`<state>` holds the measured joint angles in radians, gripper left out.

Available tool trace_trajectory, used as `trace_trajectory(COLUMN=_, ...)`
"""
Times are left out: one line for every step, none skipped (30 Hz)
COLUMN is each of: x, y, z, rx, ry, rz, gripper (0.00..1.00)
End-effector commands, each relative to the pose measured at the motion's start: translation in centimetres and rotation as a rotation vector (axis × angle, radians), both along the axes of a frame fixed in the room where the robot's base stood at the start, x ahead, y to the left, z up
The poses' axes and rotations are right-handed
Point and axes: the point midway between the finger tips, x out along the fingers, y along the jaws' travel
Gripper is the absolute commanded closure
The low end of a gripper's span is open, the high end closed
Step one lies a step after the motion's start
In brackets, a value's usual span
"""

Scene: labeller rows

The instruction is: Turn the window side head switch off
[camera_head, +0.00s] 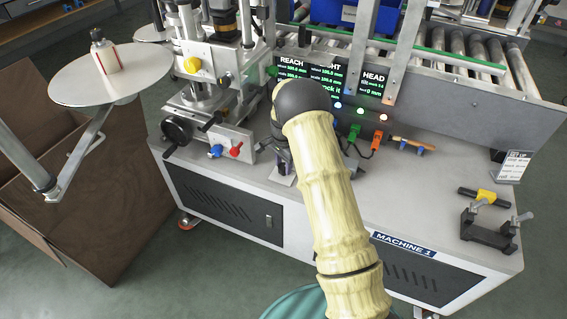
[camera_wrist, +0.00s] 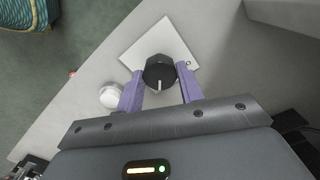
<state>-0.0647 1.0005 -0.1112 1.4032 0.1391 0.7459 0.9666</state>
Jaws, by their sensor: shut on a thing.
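A black rotary switch knob (camera_wrist: 158,72) with a white pointer line sits on a square white plate (camera_wrist: 139,47) in the wrist view. The pointer line points toward the bottom of that picture, and a small round mark shows near the plate's right corner. My gripper (camera_wrist: 160,77) has its two purple fingers on either side of the knob, shut on it. In the head view my arm covers most of the gripper and the knob. A dark display (camera_head: 325,75) there reads REACH, HEAD and a partly hidden middle word. I cannot read a name for the switch.
A white round button-like part (camera_wrist: 112,95) is close beside the left finger. On the bench are red (camera_head: 236,150) and blue (camera_head: 215,152) valve handles, an orange connector (camera_head: 377,140) and a black clamp with a yellow part (camera_head: 487,196). The bench front right of my arm is mostly clear.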

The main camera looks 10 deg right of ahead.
Motion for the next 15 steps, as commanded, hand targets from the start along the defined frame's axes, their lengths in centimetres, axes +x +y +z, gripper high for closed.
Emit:
trace_trajectory(x=0.02, y=-0.04, z=0.2, rx=0.0, ry=0.0, rz=0.025, gripper=0.86)
trace_trajectory(x=0.02, y=-0.04, z=0.21, rx=0.0, ry=0.0, rz=0.042, gripper=0.86)
trace_trajectory(x=0.02, y=-0.05, z=0.24, rx=0.0, ry=0.001, rz=0.067, gripper=0.86)
trace_trajectory(x=0.02, y=-0.05, z=0.26, rx=0.0, ry=0.001, rz=0.089, gripper=0.86)
trace_trajectory(x=0.02, y=-0.05, z=0.28, rx=0.0, ry=0.001, rz=0.109, gripper=0.86)
trace_trajectory(x=0.02, y=-0.04, z=0.31, rx=0.0, ry=0.0, rz=0.139, gripper=0.86)
trace_trajectory(x=0.04, y=-0.05, z=0.32, rx=0.0, ry=0.0, rz=0.164, gripper=0.86)
trace_trajectory(x=0.05, y=-0.04, z=0.33, rx=-0.001, ry=-0.001, rz=0.189, gripper=0.86)
trace_trajectory(x=0.05, y=-0.03, z=0.33, rx=-0.001, ry=-0.001, rz=0.224, gripper=0.86)
trace_trajectory(x=0.06, y=-0.02, z=0.33, rx=-0.001, ry=-0.001, rz=0.251, gripper=0.86)
trace_trajectory(x=0.05, y=-0.02, z=0.31, rx=0.0, ry=-0.002, rz=0.279, gripper=0.86)
trace_trajectory(x=0.05, y=-0.02, z=0.31, rx=0.001, ry=-0.001, rz=0.315, gripper=0.86)
trace_trajectory(x=0.06, y=-0.04, z=0.31, rx=0.0, ry=-0.002, rz=0.344, gripper=0.86)
trace_trajectory(x=0.06, y=-0.06, z=0.31, rx=0.0, ry=-0.002, rz=0.372, gripper=0.86)
trace_trajectory(x=0.06, y=-0.07, z=0.32, rx=-0.001, ry=-0.001, rz=0.41, gripper=0.86)
